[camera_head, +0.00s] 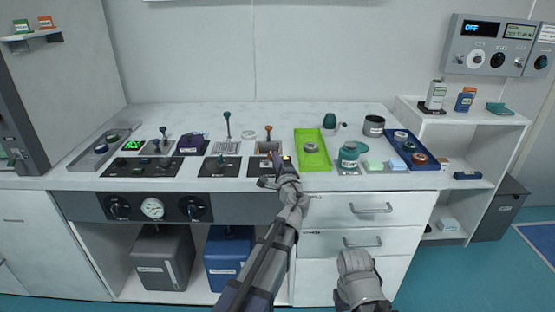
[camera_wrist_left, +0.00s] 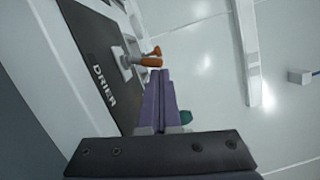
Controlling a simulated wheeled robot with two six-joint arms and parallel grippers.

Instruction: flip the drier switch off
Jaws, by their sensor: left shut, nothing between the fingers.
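The drier switch shows in the left wrist view as an orange lever (camera_wrist_left: 146,61) on a small grey mount, on a dark panel (camera_wrist_left: 100,50) lettered DRIER. A second orange tip shows just beyond it. My left gripper (camera_wrist_left: 160,73) is shut and empty, its purple fingers ending close to the orange lever; I cannot tell whether they touch it. In the head view my left gripper (camera_head: 272,172) is over the front right of the dark panels and hides part of the drier panel.
On the worktop (camera_head: 180,112), a green tray (camera_head: 313,160) and a teal jar (camera_head: 348,155) stand right of my left gripper. A green-knobbed lever (camera_head: 227,118) and an orange-knobbed lever (camera_head: 268,130) stand behind the dark panels. Drawers (camera_head: 365,208) are below.

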